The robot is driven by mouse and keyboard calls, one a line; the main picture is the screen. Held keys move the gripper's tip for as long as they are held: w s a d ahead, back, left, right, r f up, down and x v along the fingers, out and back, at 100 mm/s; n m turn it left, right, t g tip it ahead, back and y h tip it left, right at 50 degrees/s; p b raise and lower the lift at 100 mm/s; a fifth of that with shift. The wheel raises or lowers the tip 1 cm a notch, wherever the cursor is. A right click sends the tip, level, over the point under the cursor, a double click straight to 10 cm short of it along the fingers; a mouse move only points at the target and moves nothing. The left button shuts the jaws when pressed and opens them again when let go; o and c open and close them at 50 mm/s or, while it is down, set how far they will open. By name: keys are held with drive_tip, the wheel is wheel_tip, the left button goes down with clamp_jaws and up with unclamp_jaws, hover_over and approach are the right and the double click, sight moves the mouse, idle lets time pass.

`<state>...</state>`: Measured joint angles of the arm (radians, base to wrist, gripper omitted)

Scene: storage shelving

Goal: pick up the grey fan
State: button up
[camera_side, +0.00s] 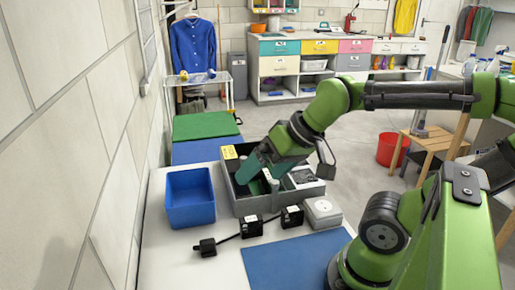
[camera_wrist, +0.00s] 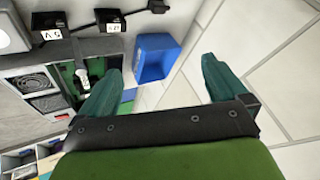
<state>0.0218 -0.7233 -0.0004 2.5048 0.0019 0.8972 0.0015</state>
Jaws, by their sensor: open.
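A grey fan (camera_wrist: 35,82) shows at the left of the wrist view as a square with a dark grille, inside the grey box (camera_wrist: 85,46). It appears to be the dark square (camera_side: 302,176) at the box's right side in the side view, though small there. In the side view my gripper (camera_side: 258,178) is over the left part of the grey box (camera_side: 250,207), left of the fan. My fingers hide part of the box's inside.
A blue bin (camera_side: 190,198) stands left of the box. Black adapters (camera_side: 251,226) with a cable and a white socket block (camera_side: 323,212) lie in front. A white cylinder (camera_wrist: 83,77) stands in the box's green compartment. A blue mat (camera_side: 295,262) lies at the table front.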

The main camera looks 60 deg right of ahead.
drive_tip(key=shift+s+a+r, duration=0.1)
drive_tip(key=shift+a+r, duration=0.1)
drive_tip(key=shift+r, duration=0.15)
drive_tip(key=shift+c, duration=1.1)
drive_tip(key=c, duration=0.5)
